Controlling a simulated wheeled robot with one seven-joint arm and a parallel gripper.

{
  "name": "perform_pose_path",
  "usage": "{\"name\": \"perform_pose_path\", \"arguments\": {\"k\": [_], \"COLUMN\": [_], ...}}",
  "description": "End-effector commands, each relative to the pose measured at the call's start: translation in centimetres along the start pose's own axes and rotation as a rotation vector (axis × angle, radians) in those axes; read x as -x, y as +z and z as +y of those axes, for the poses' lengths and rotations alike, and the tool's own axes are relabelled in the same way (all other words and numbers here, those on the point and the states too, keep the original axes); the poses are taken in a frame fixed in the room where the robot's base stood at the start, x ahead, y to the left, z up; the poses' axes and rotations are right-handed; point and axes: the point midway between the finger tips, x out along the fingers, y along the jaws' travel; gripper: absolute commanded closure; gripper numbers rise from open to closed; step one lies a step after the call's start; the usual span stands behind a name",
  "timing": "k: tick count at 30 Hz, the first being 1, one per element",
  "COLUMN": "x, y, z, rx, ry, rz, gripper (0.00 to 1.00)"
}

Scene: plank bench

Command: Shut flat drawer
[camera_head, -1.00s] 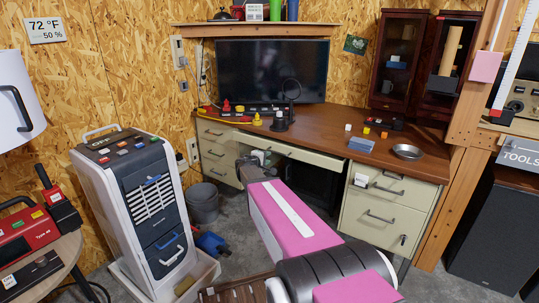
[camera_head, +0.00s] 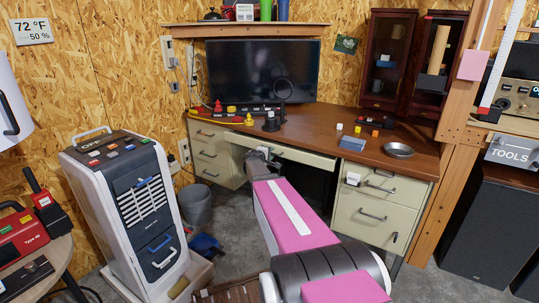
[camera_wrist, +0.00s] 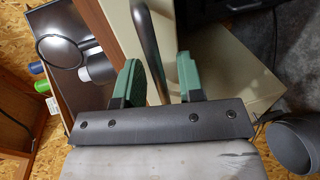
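The flat drawer (camera_head: 305,158) is the wide, shallow cream drawer under the middle of the desk top. It seems to stand out a little from the desk edge; how far is hard to tell. My gripper (camera_head: 262,156) is at its front, left of the drawer's middle, and partly covers it. In the wrist view my gripper (camera_wrist: 158,75) has its two green fingers apart, with a grey bar handle (camera_wrist: 147,35) running between them in front of a cream panel. I cannot tell whether either finger touches the handle.
The brown desk (camera_head: 335,118) carries a monitor (camera_head: 262,70), a round stand (camera_head: 282,92), small blocks and a metal bowl (camera_head: 398,150). Cream drawer units flank the knee space, the right one (camera_head: 375,208) with handles. A white cooler (camera_head: 130,205) and a grey bin (camera_head: 197,205) stand left.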

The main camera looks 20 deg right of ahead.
Motion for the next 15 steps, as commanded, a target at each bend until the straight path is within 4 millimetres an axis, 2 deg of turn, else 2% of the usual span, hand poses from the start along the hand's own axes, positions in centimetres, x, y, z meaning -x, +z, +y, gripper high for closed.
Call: {"name": "perform_pose_path", "arguments": {"k": [5, 6, 9, 15], "x": [0.01, 0.01, 0.02, -0.11], "y": [0.00, 0.00, 0.00, -0.02], "z": [0.00, 0.00, 0.00, 0.02], "rx": [0.000, 0.000, 0.000, 0.000], "ry": [0.000, 0.000, 0.000, 0.000], "rz": [0.000, 0.000, 0.000, 0.000], "gripper": [0.65, 0.68, 1.00, 1.00]}}
